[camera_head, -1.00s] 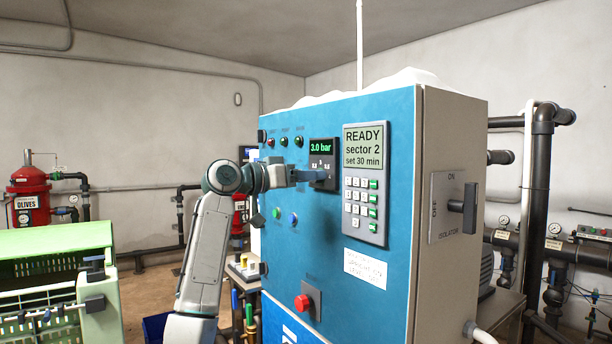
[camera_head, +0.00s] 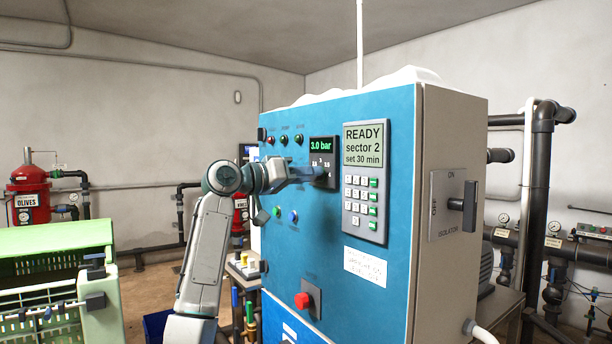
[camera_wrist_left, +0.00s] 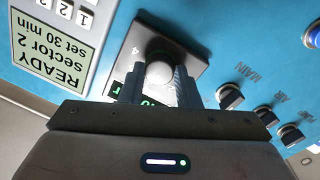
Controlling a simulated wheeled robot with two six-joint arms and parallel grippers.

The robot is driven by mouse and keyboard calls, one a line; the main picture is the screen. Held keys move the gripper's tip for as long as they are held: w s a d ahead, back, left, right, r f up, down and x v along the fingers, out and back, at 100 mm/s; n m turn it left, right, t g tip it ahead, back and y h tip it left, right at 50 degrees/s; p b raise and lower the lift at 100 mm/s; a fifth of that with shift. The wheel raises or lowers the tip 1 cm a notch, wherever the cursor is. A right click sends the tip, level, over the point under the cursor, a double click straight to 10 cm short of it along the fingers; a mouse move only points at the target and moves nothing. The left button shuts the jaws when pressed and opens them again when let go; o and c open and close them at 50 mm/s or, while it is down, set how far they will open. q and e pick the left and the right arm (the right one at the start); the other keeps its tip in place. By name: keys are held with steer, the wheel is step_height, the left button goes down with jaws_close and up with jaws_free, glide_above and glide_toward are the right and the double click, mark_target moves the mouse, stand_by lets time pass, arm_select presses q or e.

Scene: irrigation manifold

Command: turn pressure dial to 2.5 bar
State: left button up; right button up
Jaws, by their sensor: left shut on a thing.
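The pressure dial is a knob on a dark square plate (camera_head: 333,151) on the blue cabinet front. The small green display (camera_head: 320,146) above the knob reads 3.0 bar. My left gripper (camera_head: 314,173) reaches the dial from the left. In the left wrist view, its two fingers (camera_wrist_left: 155,88) are shut on the round grey dial knob (camera_wrist_left: 160,72), one on each side. The fingers hide most of the dial's scale and part of the display. My right gripper is not in view.
A keypad panel (camera_head: 365,181) with a READY, sector 2, set 30 min screen stands right of the dial. Lamps (camera_head: 284,140) and push buttons (camera_head: 293,216) lie to the left. A red button (camera_head: 303,300) is below. A green crate (camera_head: 60,240) stands at left.

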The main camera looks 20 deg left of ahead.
arm_select(q)
steer(key=shift+n+t, duration=0.3)
steer(key=shift+n, duration=2.6)
steer(key=shift+p, duration=0.3)
steer(key=o, duration=1)
steer(key=shift+f, duration=0.1)
steer(key=b+v, duration=0.4)
steer(key=v, duration=0.6)
steer(key=shift+s+a+b, duration=0.25)
steer(key=shift+s+b, duration=0.05)
steer(key=shift+b, duration=0.05)
